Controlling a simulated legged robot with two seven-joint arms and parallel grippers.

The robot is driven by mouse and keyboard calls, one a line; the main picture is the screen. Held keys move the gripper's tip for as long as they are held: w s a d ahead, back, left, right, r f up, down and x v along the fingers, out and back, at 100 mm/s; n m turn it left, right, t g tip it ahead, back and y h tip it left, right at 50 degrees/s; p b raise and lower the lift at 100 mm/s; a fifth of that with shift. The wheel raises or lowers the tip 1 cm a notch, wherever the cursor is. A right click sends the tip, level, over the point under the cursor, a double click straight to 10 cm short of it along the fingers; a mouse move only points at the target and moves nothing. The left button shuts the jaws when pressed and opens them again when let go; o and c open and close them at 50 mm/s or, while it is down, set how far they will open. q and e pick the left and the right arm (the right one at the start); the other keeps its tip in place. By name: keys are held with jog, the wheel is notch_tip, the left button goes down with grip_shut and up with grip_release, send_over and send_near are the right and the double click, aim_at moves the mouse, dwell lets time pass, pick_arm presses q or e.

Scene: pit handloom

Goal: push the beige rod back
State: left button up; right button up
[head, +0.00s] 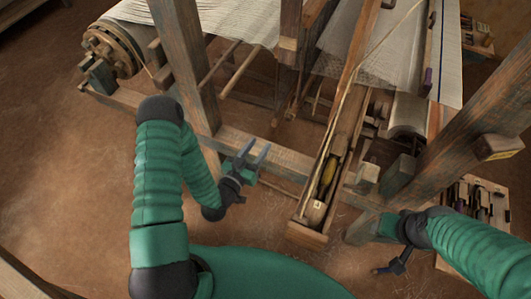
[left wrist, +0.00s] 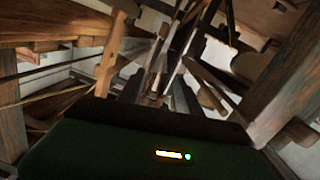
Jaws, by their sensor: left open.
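A slim beige rod (head: 240,73) slants inside the loom in the head view, behind the upright post and above the low front beam. Another thin pale rod (head: 217,65) lies beside it on the left. My left gripper (head: 257,147) is open and empty in front of the low beam, below and to the right of the beige rod and apart from it. In the left wrist view I cannot tell which of the loom's bars is the beige rod. My right gripper (head: 394,267) hangs low at the right, clear of the rod; its jaws are too small to read.
A wooden post (head: 183,65) stands between my left arm and the rod. The low beam (head: 268,153) crosses in front. A long wooden trough with a shuttle (head: 328,174) lies to the right. A tool board (head: 476,195) is at far right. Bare floor is at left.

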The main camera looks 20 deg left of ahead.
pick_arm(q)
jog(key=f+b, duration=0.1)
jog(key=b, duration=0.2)
jog(key=n+t+y+b, duration=0.1)
jog(key=b, duration=1.6)
send_near(228, 90)
jog(key=w, duration=0.7)
jog(key=w+p, duration=0.1)
jog(key=w, duration=0.3)
jog(key=shift+w+f, duration=0.35)
jog(key=a, duration=0.5)
jog(key=d, duration=0.5)
jog(key=shift+s+f, duration=0.15)
jog(key=shift+s, duration=0.25)
jog(key=s+b, duration=0.1)
jog(key=s, duration=1.5)
jog(key=d+f+p, duration=0.2)
jog(key=d+p, duration=0.8)
jog(key=s+d+f+m+g+h+p, duration=0.1)
jog(key=d+f+p, duration=0.1)
jog(key=d+p, duration=0.9)
jog(key=shift+d+f, duration=0.25)
jog(key=shift+f, duration=0.1)
